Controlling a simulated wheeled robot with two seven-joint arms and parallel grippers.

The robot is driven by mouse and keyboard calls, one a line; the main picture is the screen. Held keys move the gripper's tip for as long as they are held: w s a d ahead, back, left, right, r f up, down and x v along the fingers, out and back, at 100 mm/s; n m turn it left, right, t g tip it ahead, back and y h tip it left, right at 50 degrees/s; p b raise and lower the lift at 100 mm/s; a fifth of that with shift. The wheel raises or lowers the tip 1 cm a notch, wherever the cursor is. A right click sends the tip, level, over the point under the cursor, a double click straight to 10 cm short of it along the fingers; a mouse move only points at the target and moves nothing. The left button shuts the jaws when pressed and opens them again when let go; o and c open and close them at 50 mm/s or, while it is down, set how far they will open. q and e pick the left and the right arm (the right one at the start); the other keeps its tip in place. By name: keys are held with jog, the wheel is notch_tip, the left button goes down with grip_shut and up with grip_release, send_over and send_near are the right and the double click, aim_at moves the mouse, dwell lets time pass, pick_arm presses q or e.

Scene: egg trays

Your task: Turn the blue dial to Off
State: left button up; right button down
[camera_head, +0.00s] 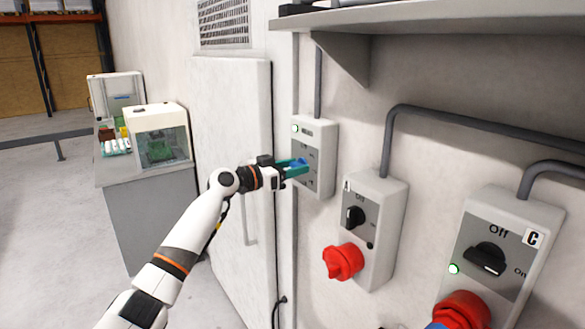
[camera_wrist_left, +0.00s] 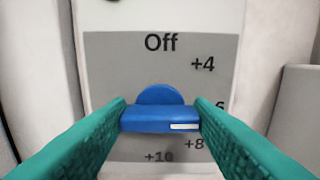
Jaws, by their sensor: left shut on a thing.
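The blue dial (camera_wrist_left: 158,97) sits on a grey panel marked Off at the top, then +4, a partly hidden 6, +8 and +10 running clockwise. Its bar lies level in the left wrist view, with a white mark on the right part, on the side of the 6 and +8. My left gripper (camera_head: 295,170) is shut on the bar, one green finger at each end. In the head view the dial (camera_head: 299,162) is mostly hidden by the fingers on the light grey control box (camera_head: 326,134). My right gripper is not in view.
To the right are box A (camera_head: 387,188) with a black knob and red socket, and box C (camera_head: 543,228) with another black knob. A shelf (camera_head: 450,15) overhangs the boxes. A tall white cabinet door (camera_head: 225,110) stands left of the dial's box, behind my left arm.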

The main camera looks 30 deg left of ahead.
pick_arm(q)
jog(key=shift+n, duration=0.4)
jog(key=shift+n+b, duration=0.35)
jog(key=shift+n, duration=1.15)
jog(key=n, duration=0.2)
jog(key=shift+n, duration=0.3)
jog(key=n, duration=0.2)
jog(key=shift+a+r+n, duration=0.1)
jog(key=shift+n, duration=0.3)
jog(key=n+p, duration=0.2)
jog(key=n, duration=0.2)
jog(key=shift+n+p, duration=1.1)
jog(key=shift+n, duration=1.2)
jog(key=o, duration=1)
jog(key=shift+a+f, duration=0.1)
jog(key=shift+f, duration=0.1)
